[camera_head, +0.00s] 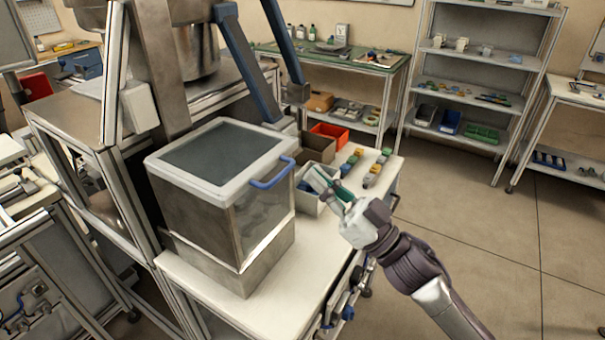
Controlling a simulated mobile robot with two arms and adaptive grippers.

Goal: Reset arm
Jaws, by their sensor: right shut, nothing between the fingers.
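My right arm comes in from the lower right. My right gripper (326,182) is shut and empty, over the light grey open bin (308,201) at the right side of the white table. The gripper hides part of this bin, and I cannot tell whether they touch. Small yellow, green and blue reel-like pieces (370,180) lie in a row on the table, just right of the gripper. A second short row of such pieces (346,170) lies beside it. My left gripper is not in view.
A large box machine (248,215) with a grey lid and a blue handle (272,174) stands left of the gripper on the white table (310,262). A brown bin (318,152) and a red bin (328,134) are behind. Shelves (470,95) stand at the back; the right floor is clear.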

